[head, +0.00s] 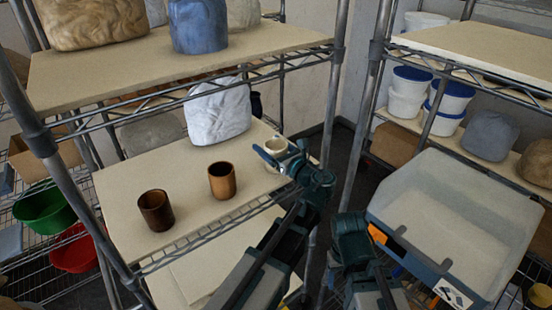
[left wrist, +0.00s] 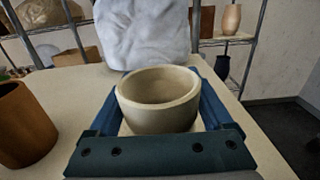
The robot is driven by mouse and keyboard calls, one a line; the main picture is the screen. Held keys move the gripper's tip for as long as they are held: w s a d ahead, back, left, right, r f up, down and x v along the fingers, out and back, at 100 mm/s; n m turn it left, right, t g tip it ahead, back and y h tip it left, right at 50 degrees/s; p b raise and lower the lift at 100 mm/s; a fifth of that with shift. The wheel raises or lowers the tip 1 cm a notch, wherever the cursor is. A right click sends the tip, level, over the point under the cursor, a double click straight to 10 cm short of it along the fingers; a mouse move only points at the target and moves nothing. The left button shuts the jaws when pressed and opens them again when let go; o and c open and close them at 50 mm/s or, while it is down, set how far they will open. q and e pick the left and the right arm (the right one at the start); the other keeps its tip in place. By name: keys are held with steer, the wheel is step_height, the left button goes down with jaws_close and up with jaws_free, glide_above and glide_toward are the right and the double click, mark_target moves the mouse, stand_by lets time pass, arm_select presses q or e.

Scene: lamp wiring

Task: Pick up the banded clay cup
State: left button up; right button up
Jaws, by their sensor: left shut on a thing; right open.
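A pale cream clay cup (head: 271,152) is at the right end of the middle shelf board, partly hidden by my left gripper (head: 281,150). In the left wrist view the cup (left wrist: 157,103) is upright and empty, between the two blue fingers, which are shut on it. I cannot tell whether its base touches the board. A reddish-brown cup (head: 222,181) and a dark brown cup (head: 156,211) stand upright to its left. I cannot make out a clear band on any cup. My right gripper (head: 351,228) is open and empty, low beside the rack.
A white plaster-like lump (head: 218,112) stands behind the cups. A rack post (head: 335,90) rises right of the cups, and an upper shelf (head: 180,62) hangs above. A clear lidded bin (head: 455,215) is at the right.

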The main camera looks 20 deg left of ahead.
arm_select(q)
steer(key=shift+c, duration=1.3)
steer(key=shift+r, duration=0.1)
arm_select(e)
steer(key=shift+r, duration=0.15)
